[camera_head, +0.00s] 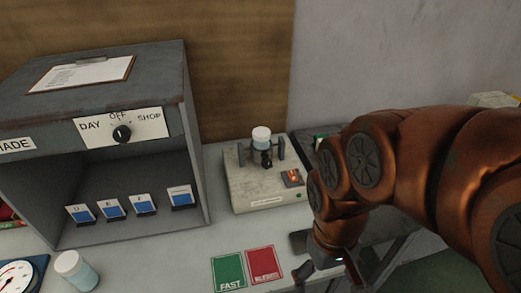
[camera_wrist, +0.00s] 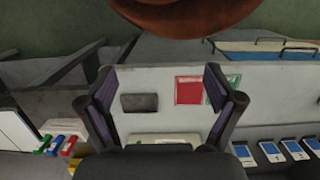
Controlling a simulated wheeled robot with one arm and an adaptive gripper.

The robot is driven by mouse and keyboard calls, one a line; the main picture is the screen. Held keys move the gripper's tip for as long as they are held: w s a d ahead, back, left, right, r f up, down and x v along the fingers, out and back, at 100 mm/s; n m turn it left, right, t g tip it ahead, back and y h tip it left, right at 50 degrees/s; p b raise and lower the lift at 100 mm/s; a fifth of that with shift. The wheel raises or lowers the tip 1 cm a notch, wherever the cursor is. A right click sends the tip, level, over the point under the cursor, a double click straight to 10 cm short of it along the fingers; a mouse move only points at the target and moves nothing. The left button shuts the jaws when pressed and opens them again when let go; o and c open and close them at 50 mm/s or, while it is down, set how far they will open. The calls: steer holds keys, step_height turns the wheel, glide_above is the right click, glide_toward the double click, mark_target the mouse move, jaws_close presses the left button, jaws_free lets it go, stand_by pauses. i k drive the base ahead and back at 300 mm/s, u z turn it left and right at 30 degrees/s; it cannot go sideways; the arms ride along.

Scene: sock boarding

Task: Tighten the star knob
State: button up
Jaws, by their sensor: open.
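I cannot make out a star knob for certain. A small dark knob-like part (camera_head: 266,159) sits at the front of a beige device (camera_head: 250,190), below a white-capped jar (camera_head: 261,138) held between two dark posts. My gripper (camera_head: 328,274) is low at the right of the head view, over the worktop, to the right of the red card and apart from the device. In the wrist view my gripper (camera_wrist: 162,98) has its two fingers spread wide with nothing between them. A dark flat block (camera_wrist: 139,103) shows on the worktop beyond the fingers.
A grey cabinet (camera_head: 195,130) with a dial (camera_head: 122,133) and blue-white cards stands at left. Green (camera_head: 228,272) and red (camera_head: 264,265) cards lie on the worktop. A jar (camera_head: 76,270) and a gauge (camera_head: 20,275) are at front left. Coloured clips (camera_wrist: 60,143) show at the wrist view's left.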

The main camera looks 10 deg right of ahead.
mark_target(266, 164)
steer(key=z, duration=1.65)
steer(key=k, duration=1.15)
steer(key=u, duration=1.8)
